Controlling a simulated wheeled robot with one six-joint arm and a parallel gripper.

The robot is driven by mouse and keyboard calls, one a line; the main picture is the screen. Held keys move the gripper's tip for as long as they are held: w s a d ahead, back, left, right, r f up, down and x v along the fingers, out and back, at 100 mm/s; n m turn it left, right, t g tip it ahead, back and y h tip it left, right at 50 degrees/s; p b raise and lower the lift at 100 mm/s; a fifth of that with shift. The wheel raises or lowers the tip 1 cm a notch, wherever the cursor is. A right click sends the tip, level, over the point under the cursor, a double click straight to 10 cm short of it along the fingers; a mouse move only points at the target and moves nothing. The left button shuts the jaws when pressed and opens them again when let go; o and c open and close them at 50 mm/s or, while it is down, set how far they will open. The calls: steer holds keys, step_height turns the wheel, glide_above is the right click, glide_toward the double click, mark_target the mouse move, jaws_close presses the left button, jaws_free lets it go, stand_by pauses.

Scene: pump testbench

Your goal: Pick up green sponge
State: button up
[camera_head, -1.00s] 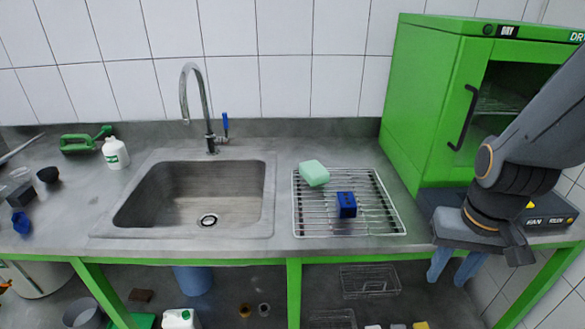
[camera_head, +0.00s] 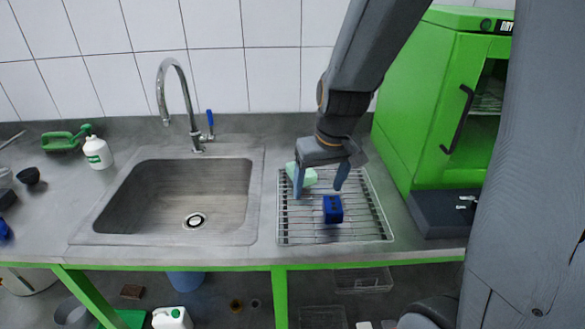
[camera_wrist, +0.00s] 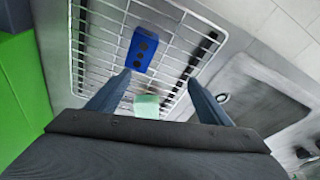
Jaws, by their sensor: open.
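The pale green sponge (camera_head: 303,175) lies on the wire drying rack (camera_head: 366,226) to the right of the sink, partly hidden behind my gripper in the head view. It also shows in the wrist view (camera_wrist: 147,106), between my two fingers and lower than them. My gripper (camera_head: 319,191) is open and empty above the rack, with its fingers pointing down. In the wrist view my fingertips (camera_wrist: 159,80) stand to either side of the sponge. I cannot tell the exact height of the fingers over it.
A blue block with dark holes (camera_head: 333,209) sits on the rack close to the sponge. The sink (camera_head: 190,190) with its tall faucet (camera_head: 172,90) is to the left. The green drying cabinet (camera_head: 425,110) stands close on the right. A white bottle (camera_head: 97,153) is far left.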

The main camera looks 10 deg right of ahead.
steer(key=shift+n+t+y, duration=0.3)
steer(key=shift+n+t, duration=0.4)
steer(key=shift+t, duration=0.1)
steer(key=w, duration=0.8)
steer(key=w+r, duration=0.1)
steer(key=w, duration=0.3)
steer(key=shift+d+r+p, duration=0.1)
steer(key=shift+d+p, duration=0.2)
steer(key=shift+p, duration=0.05)
steer(key=shift+w, duration=0.4)
steer(key=shift+w+p+x, duration=0.1)
steer(key=shift+p+x, duration=0.4)
steer(key=shift+x, duration=1.05)
steer(key=shift+w+p+x, duration=0.15)
steer(key=shift+p+x, duration=0.3)
steer(key=shift+x, duration=1.15)
steer(key=shift+w+f, duration=0.25)
steer(key=shift+f, duration=0.35)
steer(key=shift+f+b, duration=0.25)
steer(key=shift+b, duration=0.2)
steer(key=c, duration=1.2)
steer(key=shift+r, duration=0.1)
